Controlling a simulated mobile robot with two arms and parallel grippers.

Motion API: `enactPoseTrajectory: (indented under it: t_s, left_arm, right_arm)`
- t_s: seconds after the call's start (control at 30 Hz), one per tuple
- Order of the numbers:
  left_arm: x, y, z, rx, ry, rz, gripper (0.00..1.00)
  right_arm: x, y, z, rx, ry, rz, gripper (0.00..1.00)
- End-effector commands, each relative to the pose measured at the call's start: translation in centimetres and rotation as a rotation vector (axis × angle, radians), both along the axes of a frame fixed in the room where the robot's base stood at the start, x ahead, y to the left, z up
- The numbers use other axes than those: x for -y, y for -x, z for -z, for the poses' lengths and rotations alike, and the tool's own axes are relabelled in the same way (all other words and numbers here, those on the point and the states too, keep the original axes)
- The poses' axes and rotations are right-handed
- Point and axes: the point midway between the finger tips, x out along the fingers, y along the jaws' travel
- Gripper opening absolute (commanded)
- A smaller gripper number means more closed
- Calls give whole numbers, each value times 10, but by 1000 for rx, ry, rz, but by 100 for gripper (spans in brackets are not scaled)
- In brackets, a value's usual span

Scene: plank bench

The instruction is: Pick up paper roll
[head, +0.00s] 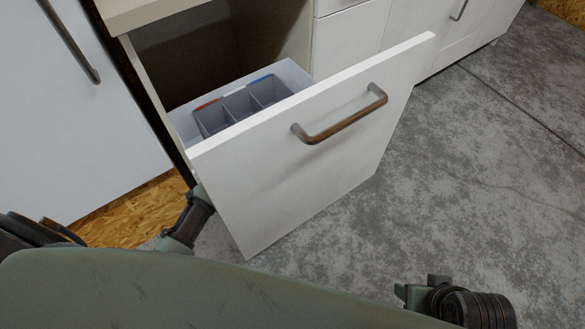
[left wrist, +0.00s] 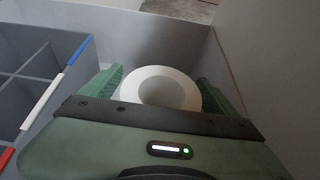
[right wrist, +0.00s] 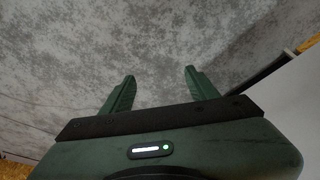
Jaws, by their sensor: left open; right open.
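The white paper roll (left wrist: 129,92) shows end-on as a ring with a hollow middle in the left wrist view. It stands inside the drawer, beside the grey divided box. My left gripper (left wrist: 160,78) is open, with one green finger on each side of the roll. I cannot tell whether the fingers touch it. In the head view the drawer front hides the roll and my left gripper. My right gripper (right wrist: 159,76) is open and empty over the grey floor.
The open drawer has a tall white front (head: 300,165) with a brown handle (head: 340,127). A grey divided box (head: 212,122) with coloured edge strips sits in it, also seen in the left wrist view (left wrist: 48,60). White cabinets stand around it. The grey floor (head: 480,170) at right is clear.

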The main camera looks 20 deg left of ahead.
Motion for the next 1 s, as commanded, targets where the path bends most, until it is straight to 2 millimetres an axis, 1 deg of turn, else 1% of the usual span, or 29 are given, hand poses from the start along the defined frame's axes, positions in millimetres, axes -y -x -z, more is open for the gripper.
enactPoseTrajectory:
  t_s: [0.1,0.13,0.17,0.2,0.27,0.3,0.37,0.4,0.43,0.47,0.73,0.87,1.0]
  left_arm:
    - [0,0,0,0,0,0,90]
    - [0,0,0,0,0,0,87]
    - [0,0,0,0,0,0,79]
    - [0,0,0,0,0,0,68]
    - [0,0,0,-1,1,0,51]
    - [0,1,0,-1,1,0,40]
    - [0,1,0,-1,1,0,23]
    - [0,1,0,-1,1,0,12]
    - [0,1,0,-1,1,0,4]
    - [0,1,0,-1,0,0,0]
    - [0,0,-2,1,1,0,0]
    - [0,0,-9,1,1,0,0]
    - [0,0,-28,2,2,1,0]
  right_arm:
    - [0,0,0,0,0,0,59]
    - [0,0,0,0,0,0,59]
    - [0,0,0,0,0,0,59]
    - [0,0,0,0,0,0,59]
    - [0,0,0,0,0,0,59]
    - [0,0,0,0,0,0,59]
    - [0,0,0,-1,0,0,59]
    - [0,0,0,-1,0,0,59]
    - [0,0,0,-1,0,0,59]
    - [0,0,0,-1,0,0,59]
    - [0,0,-1,0,0,0,59]
    - [0,-2,-3,5,-1,-1,59]
    - [-2,-9,18,-14,0,-1,59]
